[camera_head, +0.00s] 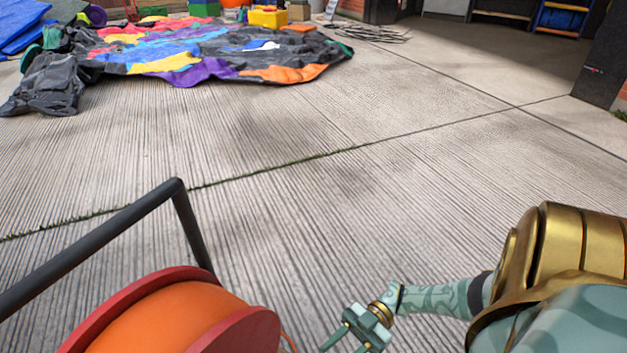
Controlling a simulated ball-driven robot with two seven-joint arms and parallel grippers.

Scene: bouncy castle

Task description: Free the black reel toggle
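A cable reel (178,320) with red flanges and orange cable wound on it stands at the bottom left, cut off by the lower picture edge. A black tubular frame (90,240) rises over it. I cannot make out a black toggle on the reel; its lower part and near side are out of view. My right gripper (344,346) is low in the picture, to the right of the reel and apart from it. Its two fingers are spread and nothing shows between them. My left gripper is not in view.
Ridged concrete (400,180) lies clear ahead. A deflated colourful castle (200,55) is spread out at the back left, with a dark crumpled bundle (50,82) beside it. A coiled cable (370,34) and a yellow box (268,18) are farther back. A dark post (607,60) stands at right.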

